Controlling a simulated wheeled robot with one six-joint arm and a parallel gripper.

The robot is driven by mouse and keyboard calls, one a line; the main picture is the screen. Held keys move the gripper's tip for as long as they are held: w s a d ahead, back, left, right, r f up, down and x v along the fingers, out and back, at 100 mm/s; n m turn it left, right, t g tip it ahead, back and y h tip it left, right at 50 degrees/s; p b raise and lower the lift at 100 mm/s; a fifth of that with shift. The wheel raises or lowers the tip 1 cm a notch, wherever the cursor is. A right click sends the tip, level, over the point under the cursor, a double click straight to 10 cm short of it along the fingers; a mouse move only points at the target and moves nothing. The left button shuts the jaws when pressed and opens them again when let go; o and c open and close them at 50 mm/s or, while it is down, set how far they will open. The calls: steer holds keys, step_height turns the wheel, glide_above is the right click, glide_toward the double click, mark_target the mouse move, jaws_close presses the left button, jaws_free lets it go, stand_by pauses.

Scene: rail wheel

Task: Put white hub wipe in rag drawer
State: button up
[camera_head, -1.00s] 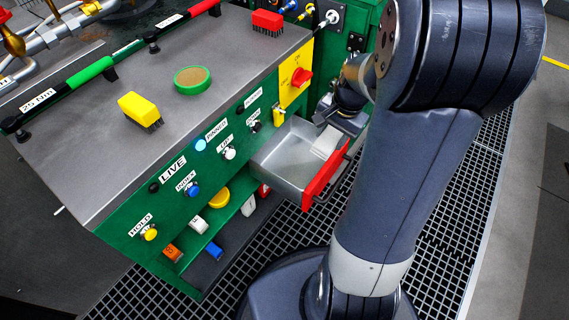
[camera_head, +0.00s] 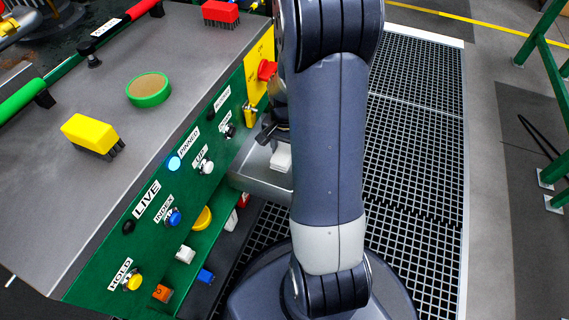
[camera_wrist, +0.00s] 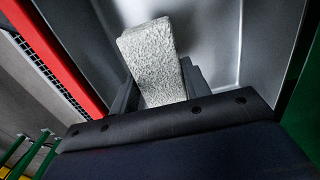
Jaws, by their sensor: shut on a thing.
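The white hub wipe (camera_wrist: 155,62) is a pale, rough-textured block. My gripper (camera_wrist: 158,88) is shut on it, with a dark finger on either side. The wipe also shows in the head view (camera_head: 281,157), just left of my arm. The rag drawer (camera_head: 258,178) is a grey metal tray pulled out from the green panel. In the wrist view the wipe is over the drawer's grey interior (camera_wrist: 215,30), and its red front (camera_wrist: 58,55) runs along the left. I cannot tell whether the wipe touches the drawer floor. My arm hides the drawer front in the head view.
The green panel (camera_head: 150,235) carries knobs and labels. A yellow brush (camera_head: 90,133) and a green-rimmed round item (camera_head: 149,90) lie on the grey bench top. A shelf below the panel holds small coloured items. Open grating (camera_head: 415,130) lies right of my arm.

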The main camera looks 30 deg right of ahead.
mark_target(285, 160)
step_height(285, 160, down, 5)
steer(key=shift+f+b, duration=0.2)
steer(key=shift+b, duration=0.8)
steer(key=shift+r, duration=0.1)
steer(key=o, duration=0.9)
step_height(285, 160, up, 12)
steer(key=p, duration=0.5)
